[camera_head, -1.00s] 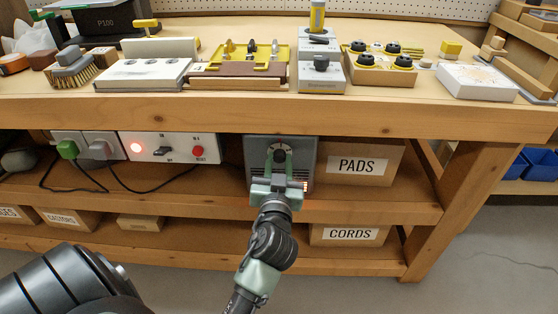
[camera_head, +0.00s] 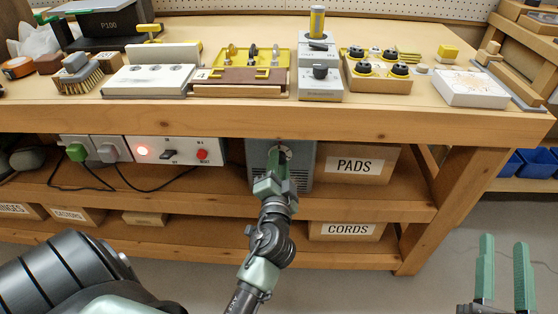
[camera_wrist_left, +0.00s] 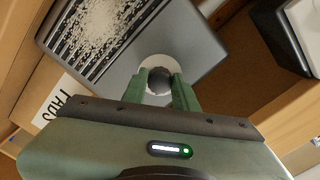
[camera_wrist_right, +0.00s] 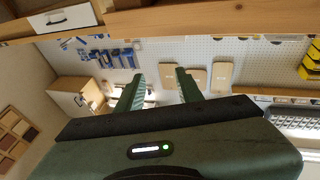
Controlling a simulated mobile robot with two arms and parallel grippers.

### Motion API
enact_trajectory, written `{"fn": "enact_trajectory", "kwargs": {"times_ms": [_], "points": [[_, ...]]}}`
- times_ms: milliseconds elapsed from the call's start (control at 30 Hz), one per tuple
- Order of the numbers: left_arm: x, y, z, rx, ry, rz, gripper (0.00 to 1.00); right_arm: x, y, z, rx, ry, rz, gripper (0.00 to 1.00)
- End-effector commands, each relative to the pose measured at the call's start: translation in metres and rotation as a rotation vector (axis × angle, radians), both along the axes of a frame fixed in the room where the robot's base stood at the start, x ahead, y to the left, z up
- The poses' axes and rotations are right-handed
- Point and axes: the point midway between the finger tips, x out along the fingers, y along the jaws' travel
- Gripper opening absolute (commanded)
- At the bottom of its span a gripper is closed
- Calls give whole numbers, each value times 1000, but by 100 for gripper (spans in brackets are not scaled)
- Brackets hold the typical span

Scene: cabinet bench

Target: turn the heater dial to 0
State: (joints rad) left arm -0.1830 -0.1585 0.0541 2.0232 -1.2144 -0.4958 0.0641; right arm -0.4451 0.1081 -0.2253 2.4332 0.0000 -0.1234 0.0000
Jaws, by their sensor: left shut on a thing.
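The grey heater (camera_head: 304,165) stands on the shelf under the bench top. Its dark round dial (camera_wrist_left: 158,82) sits on a pale disc on the front face in the left wrist view. My left gripper (camera_head: 281,165) is shut on the dial, one finger on each side of it, and the jaws look rolled over relative to the heater. The dial's marks and pointer are hidden by the fingers in the head view and not readable in the left wrist view. My right gripper (camera_head: 503,270) is open and empty at the lower right, away from the bench.
A panel with a lit red lamp and a red button (camera_head: 202,154) is left of the heater. The PADS box (camera_head: 357,165) stands close on its right, the CORDS box (camera_head: 346,231) below. The bench edge (camera_head: 330,123) overhangs the heater. Free floor lies right of the bench leg.

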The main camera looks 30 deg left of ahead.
Motion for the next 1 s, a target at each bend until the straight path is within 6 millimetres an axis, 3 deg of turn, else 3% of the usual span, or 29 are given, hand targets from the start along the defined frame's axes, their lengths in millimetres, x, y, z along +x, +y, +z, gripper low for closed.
{"fn": "enact_trajectory", "kwargs": {"times_ms": [300, 800, 833, 900, 1000], "points": [[0, 0, 2, 91, 53, 0, 0, 4, -2, -22, -31, 117, -6, 36], [0, 0, 2, 104, 60, 0, 0, 4, -2, -26, -36, 134, -8, 36], [0, 0, 2, 104, 60, 0, 37, 5, -2, -26, -36, 134, -8, 36], [0, 1, 1, 104, 60, 0, 50, 4, -2, -26, -36, 134, -8, 36], [0, 0, 1, 103, 60, 0, 50, 4, -2, -26, -36, 134, -8, 36]]}}
